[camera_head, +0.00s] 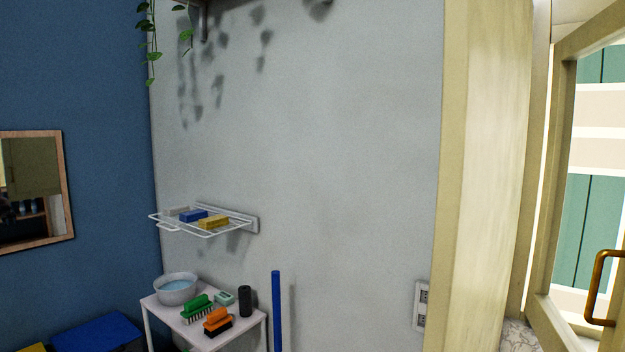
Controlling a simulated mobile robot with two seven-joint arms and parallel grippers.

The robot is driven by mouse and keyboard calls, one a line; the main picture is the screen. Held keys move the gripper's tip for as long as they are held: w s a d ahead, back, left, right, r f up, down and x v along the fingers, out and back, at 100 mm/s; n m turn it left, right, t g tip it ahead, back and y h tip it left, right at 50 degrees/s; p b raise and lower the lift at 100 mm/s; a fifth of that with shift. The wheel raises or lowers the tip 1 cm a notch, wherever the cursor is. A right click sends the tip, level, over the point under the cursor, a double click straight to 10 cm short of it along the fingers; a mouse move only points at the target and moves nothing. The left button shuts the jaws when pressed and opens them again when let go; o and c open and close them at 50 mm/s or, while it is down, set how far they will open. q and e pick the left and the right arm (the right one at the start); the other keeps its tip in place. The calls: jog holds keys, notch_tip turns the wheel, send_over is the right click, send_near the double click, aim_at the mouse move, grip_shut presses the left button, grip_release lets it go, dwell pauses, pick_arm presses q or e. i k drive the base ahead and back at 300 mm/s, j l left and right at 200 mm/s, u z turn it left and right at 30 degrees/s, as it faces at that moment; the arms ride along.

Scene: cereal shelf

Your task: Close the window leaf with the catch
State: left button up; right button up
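The window leaf (562,180) has a pale cream wooden frame and stands at the far right of the head view, cut off by the picture's edge. It looks angled to the window frame (485,170), with a bright strip between them. A brass-coloured curved handle (599,290), perhaps the catch, is on the leaf at the right edge. The rest of the leaf is out of view. Neither of my grippers shows in this view.
A white wire shelf (170,226) holding several bars hangs on the grey wall. Below, a small white table (165,318) carries a bowl (177,290) and brushes. A blue pole (277,312) stands beside it. A wall socket (422,305) is near the window.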

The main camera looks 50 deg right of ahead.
aim_at(553, 333)
jog(key=z, duration=2.3)
